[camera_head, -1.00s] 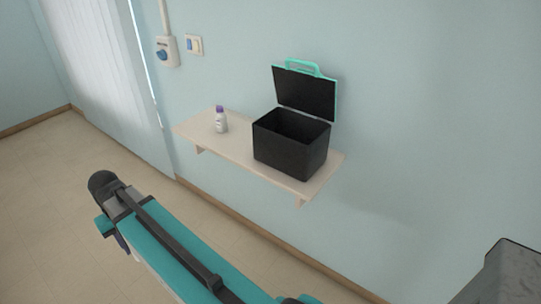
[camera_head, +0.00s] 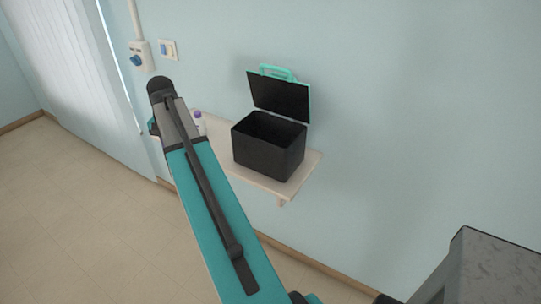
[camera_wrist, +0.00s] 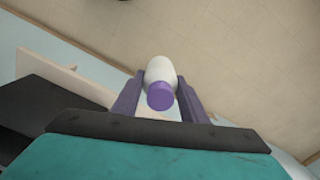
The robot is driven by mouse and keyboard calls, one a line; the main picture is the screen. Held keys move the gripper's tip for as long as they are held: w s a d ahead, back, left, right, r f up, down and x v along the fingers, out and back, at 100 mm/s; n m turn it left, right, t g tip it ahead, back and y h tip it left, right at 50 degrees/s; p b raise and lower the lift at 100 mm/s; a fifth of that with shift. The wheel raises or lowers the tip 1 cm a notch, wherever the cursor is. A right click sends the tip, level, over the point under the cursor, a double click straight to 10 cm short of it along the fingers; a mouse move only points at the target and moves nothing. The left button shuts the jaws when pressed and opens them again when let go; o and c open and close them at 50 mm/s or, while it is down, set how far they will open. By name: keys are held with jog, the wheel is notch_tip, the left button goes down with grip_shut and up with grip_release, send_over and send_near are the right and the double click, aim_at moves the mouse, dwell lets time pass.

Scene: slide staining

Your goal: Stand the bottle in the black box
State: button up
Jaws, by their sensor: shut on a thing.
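The bottle, white with a purple cap, is between the two fingers of my gripper (camera_wrist: 158,84) in the wrist view, where its white body (camera_wrist: 160,68) shows. My gripper is shut on it. In the head view only a small part of the bottle (camera_head: 198,115) shows beside my arm, which hides the rest and the gripper. The black box (camera_head: 262,152) stands on the shelf to the right of the bottle. Its lid (camera_head: 281,98), with a teal handle, is open and tilted back towards the wall. The box appears empty, though its floor is hidden.
The pale shelf (camera_head: 262,181) is fixed to the wall, and my arm covers its left end. In the wrist view the shelf edge (camera_wrist: 62,72) and dark box (camera_wrist: 40,115) lie at the left. Tiled floor shows below the bottle.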

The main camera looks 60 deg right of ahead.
jog(key=s+d+r+m+p, duration=0.2)
jog(key=s+d+r+m, duration=0.3)
jog(key=s+d+r, duration=0.5)
jog(key=s+d+r+m+p, duration=0.3)
jog(key=s+d+r, duration=0.7)
jog(key=d, duration=0.5)
notch_tip(320, 180, up, 2)
jog(key=shift+s+d+r+m, duration=0.25)
jog(key=shift+s+m, duration=0.15)
jog(key=shift+m, duration=0.5)
jog(key=shift+f, duration=0.2)
notch_tip(320, 180, down, 23)
jog(key=b, duration=0.6)
jog(key=shift+f, duration=0.2)
jog(key=shift+f, duration=0.15)
jog(key=shift+f+p, duration=0.4)
jog(key=shift+f, duration=1.6)
